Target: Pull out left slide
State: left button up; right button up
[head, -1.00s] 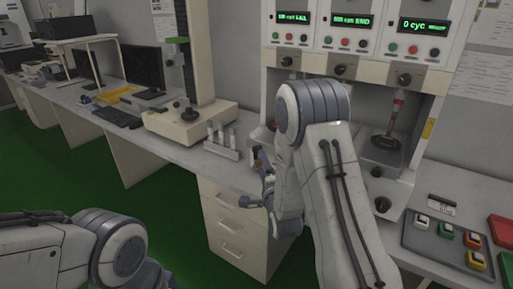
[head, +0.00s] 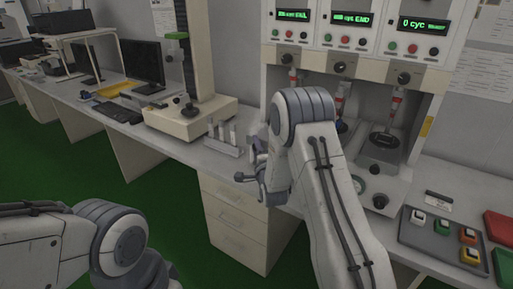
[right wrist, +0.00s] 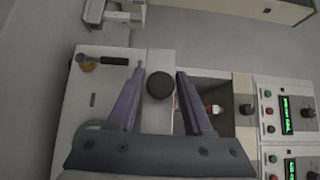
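In the right wrist view a round black knob (right wrist: 160,85) sits between the two purple-grey fingers of my right gripper (right wrist: 161,72). The fingers are apart, with a small gap on each side of the knob. The knob stands before a pale surface and the dark bay of the test machine, where a red-and-white plunger (right wrist: 215,108) shows. In the head view my right gripper (head: 254,168) is at the machine's left side, and my arm hides the left slide. My left arm is at lower left; its gripper is out of sight.
The white test machine (head: 425,75) has green displays and several knobs. A button panel (head: 440,238) and red tray (head: 500,229) lie at right. A rack of white cylinders (head: 222,147) stands left of my right gripper, above a drawer cabinet (head: 235,225).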

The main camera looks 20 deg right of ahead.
grip_shut()
jog(key=s+a+b, duration=0.3)
jog(key=s+a, duration=0.1)
jog(key=a, duration=0.2)
jog(key=shift+s, duration=0.3)
jog(key=o, duration=0.7)
grip_release()
jog(key=shift+c, duration=0.2)
